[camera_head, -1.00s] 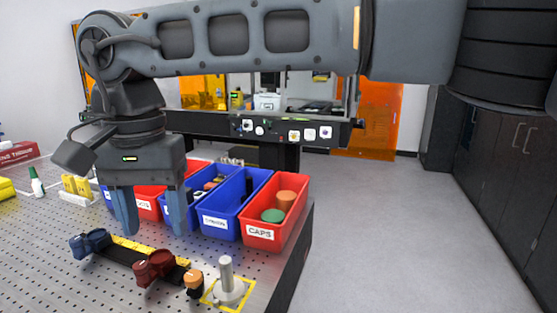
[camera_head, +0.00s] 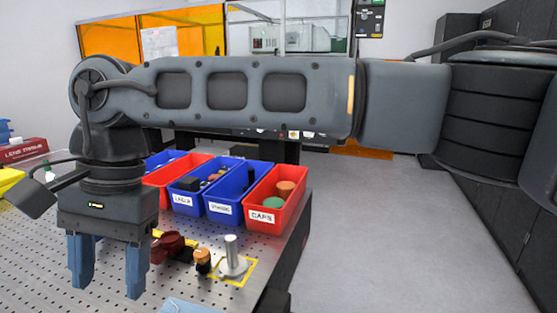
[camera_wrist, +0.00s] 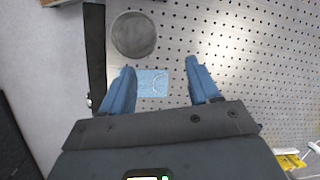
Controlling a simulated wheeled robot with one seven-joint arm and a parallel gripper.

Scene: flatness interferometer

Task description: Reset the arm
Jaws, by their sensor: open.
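My gripper (camera_head: 108,280) hangs over the perforated table (camera_head: 45,268) at the left of the head view, its two blue fingers pointing down. The fingers stand apart with nothing between them. In the wrist view my gripper (camera_wrist: 160,80) is open above the table, with a small light blue sheet (camera_wrist: 153,84) lying below between the fingers. The same sheet (camera_head: 188,306) shows at the bottom edge of the head view. Part of the table behind my gripper is hidden.
A red bin labelled CAPS (camera_head: 262,216), blue bins (camera_head: 224,208) and another red bin stand behind. A grey post (camera_head: 232,258), an orange-topped piece (camera_head: 202,260) and a dark red clamp (camera_head: 172,246) stand right of my gripper. A grey disc (camera_wrist: 134,35) lies near the table edge. Floor right is clear.

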